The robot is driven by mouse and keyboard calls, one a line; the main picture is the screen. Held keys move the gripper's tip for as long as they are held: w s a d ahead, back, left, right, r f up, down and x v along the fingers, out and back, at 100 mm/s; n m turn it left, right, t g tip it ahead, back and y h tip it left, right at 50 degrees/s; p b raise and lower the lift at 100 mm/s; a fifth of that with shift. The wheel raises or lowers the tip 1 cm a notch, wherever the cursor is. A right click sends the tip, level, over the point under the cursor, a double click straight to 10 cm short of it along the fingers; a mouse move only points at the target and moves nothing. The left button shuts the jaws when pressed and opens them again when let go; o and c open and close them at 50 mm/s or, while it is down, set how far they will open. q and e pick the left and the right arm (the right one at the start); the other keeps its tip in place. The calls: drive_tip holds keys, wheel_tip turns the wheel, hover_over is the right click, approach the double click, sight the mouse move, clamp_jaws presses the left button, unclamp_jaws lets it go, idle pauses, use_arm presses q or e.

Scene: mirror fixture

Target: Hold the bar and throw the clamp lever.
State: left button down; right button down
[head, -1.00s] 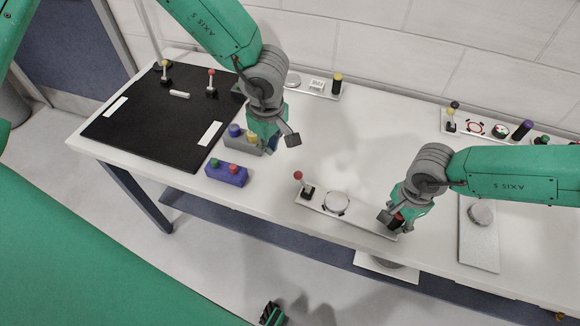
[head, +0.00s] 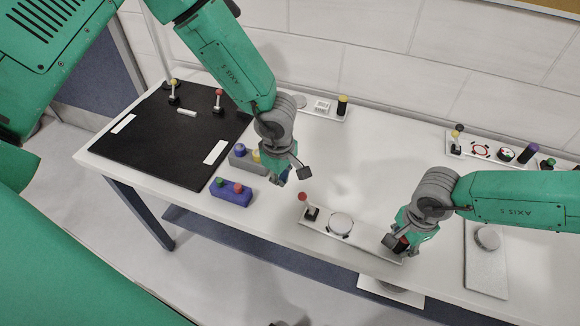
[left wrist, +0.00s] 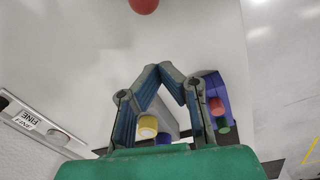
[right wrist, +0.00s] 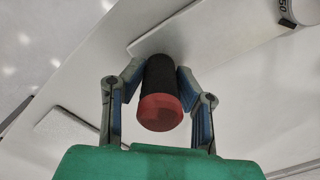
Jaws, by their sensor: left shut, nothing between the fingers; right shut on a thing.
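The mirror fixture is a pale bar-shaped plate (head: 362,242) along the table's front edge. It carries a round disc (head: 340,224), a black lever with a red ball knob (head: 303,197) at its left end, and a black grip post with a red top (head: 402,244) at its right end. My right gripper (right wrist: 160,78) is shut on the post, whose red end (right wrist: 160,112) faces the right wrist camera. My left gripper (head: 290,178) is shut and empty, just behind and left of the red knob, apart from it. The knob (left wrist: 143,4) shows at the top edge of the left wrist view.
A blue block (head: 231,192) with green and red buttons and a grey block (head: 241,159) stand left of the fixture. A black mat (head: 165,140) with two levers lies further left. Other plates line the wall. A pale plate (head: 486,268) lies at right.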

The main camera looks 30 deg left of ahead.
sight(306, 202)
use_arm(q)
drive_tip(key=f, duration=0.3)
drive_tip(key=shift+w+d, duration=0.1)
drive_tip(key=shift+d, duration=0.15)
drive_tip(key=shift+s+d+r, duration=0.1)
drive_tip(key=shift+d+r, duration=0.15)
drive_tip(key=shift+d, duration=0.3)
drive_tip(key=shift+s+d+r, duration=0.1)
drive_tip(key=shift+d+r, duration=0.15)
drive_tip(key=shift+d, duration=0.3)
drive_tip(key=shift+s+d+r, duration=0.1)
drive_tip(key=shift+d+r, duration=0.1)
drive_tip(key=shift+d, duration=0.4)
drive_tip(key=shift+y, duration=0.6)
